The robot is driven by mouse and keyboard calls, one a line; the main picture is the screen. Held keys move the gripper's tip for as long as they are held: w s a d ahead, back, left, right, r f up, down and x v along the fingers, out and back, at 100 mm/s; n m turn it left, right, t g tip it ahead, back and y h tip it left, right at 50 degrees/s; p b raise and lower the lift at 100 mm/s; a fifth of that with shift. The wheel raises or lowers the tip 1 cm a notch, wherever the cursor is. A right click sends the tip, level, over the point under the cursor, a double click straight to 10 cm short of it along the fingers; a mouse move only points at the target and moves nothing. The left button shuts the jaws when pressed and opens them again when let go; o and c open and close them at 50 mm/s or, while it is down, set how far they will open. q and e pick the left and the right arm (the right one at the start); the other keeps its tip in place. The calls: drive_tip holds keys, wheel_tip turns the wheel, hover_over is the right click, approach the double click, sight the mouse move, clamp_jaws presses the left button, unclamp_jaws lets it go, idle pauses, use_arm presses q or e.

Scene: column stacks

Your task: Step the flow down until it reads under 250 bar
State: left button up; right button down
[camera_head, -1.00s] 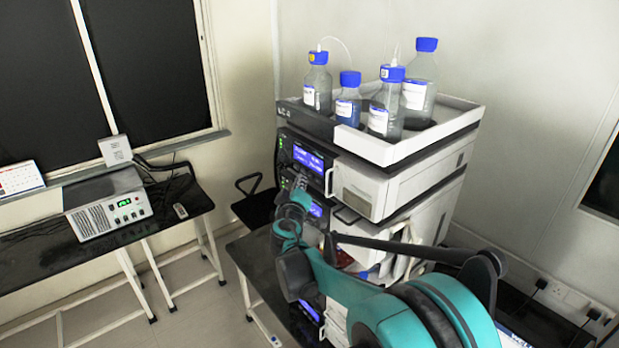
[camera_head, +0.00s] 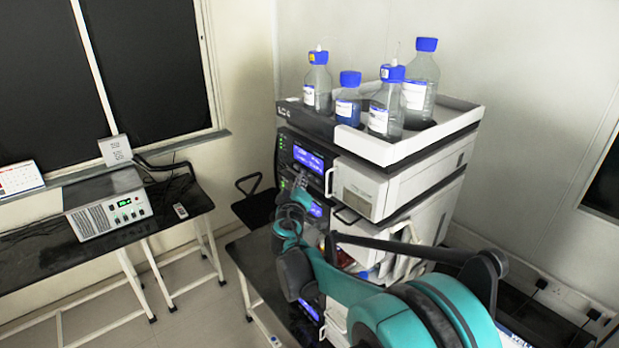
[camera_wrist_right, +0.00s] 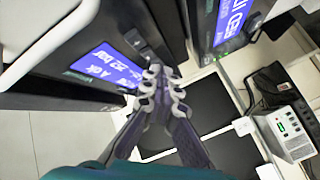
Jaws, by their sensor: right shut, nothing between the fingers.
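A stack of instrument modules (camera_head: 395,200) stands on the dark bench, with bottles on top. The upper blue display (camera_head: 308,158) is lit in the head view, and a lower blue display (camera_head: 315,210) is partly behind my arm. In the right wrist view, a tilted blue display (camera_wrist_right: 106,66) seems to show "252 bar", though the text is small. A dark key panel (camera_wrist_right: 138,42) sits beside it. My right gripper (camera_head: 300,183) is shut and empty. Its fingertips (camera_wrist_right: 160,78) are close to the key panel; I cannot tell whether they touch it. My left gripper is out of view.
Several blue-capped bottles (camera_head: 418,85) stand in the white top tray (camera_head: 440,133). A grey box with a green readout (camera_head: 108,208) and a small remote (camera_head: 181,211) are on the left table. A black chair (camera_head: 256,200) stands between. Floor there is clear.

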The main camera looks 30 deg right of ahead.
drive_tip(key=shift+d, duration=0.4)
drive_tip(key=shift+d, duration=0.4)
idle(0.5)
drive_tip(key=shift+a, duration=0.85)
drive_tip(key=shift+s+a+b, duration=0.2)
drive_tip(key=shift+a+b, duration=0.2)
drive_tip(key=shift+a, duration=2.1)
